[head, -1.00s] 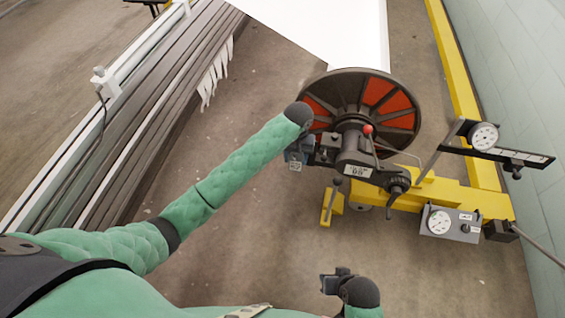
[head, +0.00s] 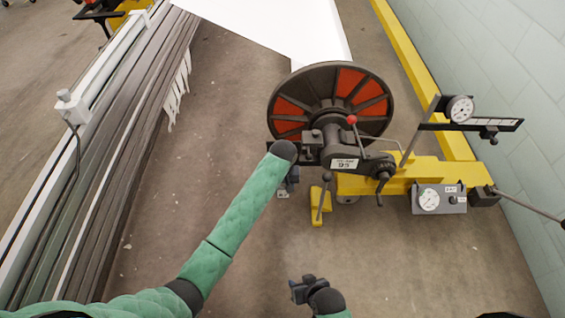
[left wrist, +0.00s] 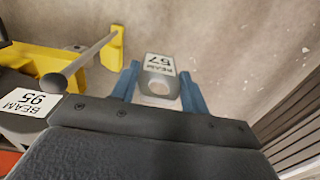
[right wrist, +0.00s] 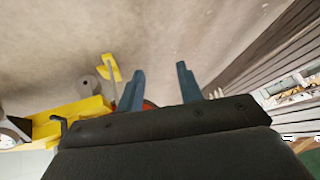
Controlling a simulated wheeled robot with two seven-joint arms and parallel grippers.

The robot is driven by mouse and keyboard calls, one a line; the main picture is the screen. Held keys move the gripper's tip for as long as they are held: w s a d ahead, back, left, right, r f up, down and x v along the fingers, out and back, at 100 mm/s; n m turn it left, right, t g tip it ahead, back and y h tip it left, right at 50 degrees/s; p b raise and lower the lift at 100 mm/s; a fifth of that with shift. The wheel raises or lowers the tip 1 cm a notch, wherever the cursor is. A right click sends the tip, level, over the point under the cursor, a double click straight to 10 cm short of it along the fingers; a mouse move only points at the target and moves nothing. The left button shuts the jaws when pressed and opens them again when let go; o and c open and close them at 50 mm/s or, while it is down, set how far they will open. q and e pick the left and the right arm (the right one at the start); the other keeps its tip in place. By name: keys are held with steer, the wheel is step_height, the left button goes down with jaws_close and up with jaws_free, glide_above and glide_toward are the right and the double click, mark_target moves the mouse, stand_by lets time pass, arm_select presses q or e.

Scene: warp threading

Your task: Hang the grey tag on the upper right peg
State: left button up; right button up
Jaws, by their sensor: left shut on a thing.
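The grey tag (left wrist: 160,67), with a white label reading BEAM 57 and a round hole, sits between the blue fingers of my left gripper (left wrist: 159,82), which is shut on it. In the head view my left gripper (head: 289,184) is in front of the beam stand, below the big reel, and the tag is barely visible there. My right gripper (head: 303,290) is low in the head view, well away from the stand. In the right wrist view (right wrist: 160,82) its fingers are apart with nothing between them. I cannot make out the upper right peg in any view.
The black reel with red panels (head: 355,88) stands behind my left gripper, with a BEAM 95 label (head: 344,164) on its stand. Dark rails (head: 120,120) run along the left. Floor (head: 225,90) is open between.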

arm_select(q)
steer(key=w, duration=1.4)
steer(key=shift+w, duration=0.15)
steer(key=w, duration=0.3)
steer(key=shift+w+b, duration=0.3)
steer(key=shift+b, duration=0.05)
steer(key=shift+s+f+p, duration=0.15)
steer(key=shift+f+p, duration=0.25)
steer(key=shift+p, duration=0.25)
steer(key=shift+f, duration=0.15)
arm_select(e)
step_height(320, 180, up, 2)
steer(key=shift+w+d+r, duration=0.1)
steer(key=shift+r, duration=0.1)
arm_select(q)
steer(key=shift+f, duration=0.2)
steer(key=o, duration=1)
